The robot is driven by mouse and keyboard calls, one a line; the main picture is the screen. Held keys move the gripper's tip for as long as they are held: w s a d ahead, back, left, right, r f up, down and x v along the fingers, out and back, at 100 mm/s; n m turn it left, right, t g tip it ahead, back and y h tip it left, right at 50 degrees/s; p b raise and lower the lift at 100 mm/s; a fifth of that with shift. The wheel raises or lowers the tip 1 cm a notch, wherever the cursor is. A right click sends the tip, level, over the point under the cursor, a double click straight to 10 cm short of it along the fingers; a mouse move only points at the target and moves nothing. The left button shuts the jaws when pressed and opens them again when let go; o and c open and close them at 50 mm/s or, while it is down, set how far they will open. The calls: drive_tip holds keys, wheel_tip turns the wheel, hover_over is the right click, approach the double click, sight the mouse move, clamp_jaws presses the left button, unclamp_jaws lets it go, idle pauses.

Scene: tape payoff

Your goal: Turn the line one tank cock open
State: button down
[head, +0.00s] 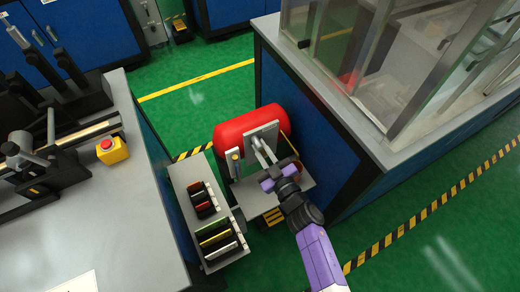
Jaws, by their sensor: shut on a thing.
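The red tank (240,127) lies on its side on the floor against the blue cabinet. A grey plate (263,139) stands at its front. A small post with a yellow top (235,156) stands to the left of the plate. My gripper (262,153) reaches to the plate from the lower right, with its fingers against the plate's face. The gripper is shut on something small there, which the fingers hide. I cannot tell the cock's shape or its angle.
A shelf with coloured rolls or strips (200,190) stands left of the tank. The grey bench (105,222) with a yellow-and-red stop button (112,149) is at the left. A glass-walled cabinet (375,60) is close at the right. Green floor is open behind the tank.

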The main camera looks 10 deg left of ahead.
drive_tip(key=n, duration=0.3)
drive_tip(key=shift+w+d+r+n, duration=0.1)
drive_tip(key=shift+w+d+n, duration=0.05)
drive_tip(key=shift+d+n, duration=0.25)
drive_tip(key=n, duration=0.3)
drive_tip(key=shift+w+d+r+n+b, duration=0.15)
drive_tip(key=shift+r+n+b, duration=0.15)
drive_tip(key=shift+b, duration=0.1)
drive_tip(key=n, duration=0.3)
drive_tip(key=shift+d+r+n, duration=0.1)
drive_tip(key=shift+r+n, duration=0.2)
drive_tip(key=shift+w+r+n+b, duration=0.1)
drive_tip(key=shift+r+n+b, duration=0.1)
drive_tip(key=shift+n, duration=0.55)
drive_tip(key=shift+r+n+b, duration=0.1)
drive_tip(key=shift+n+b, duration=0.05)
drive_tip(key=shift+n, duration=0.6)
drive_tip(key=c, duration=1.4)
unclamp_jaws()
drive_tip(key=shift+r, duration=0.1)
drive_tip(key=p+v, duration=0.1)
drive_tip(key=v, duration=0.6)
drive_tip(key=shift+s+d, duration=0.25)
drive_tip(key=shift+s, duration=0.1)
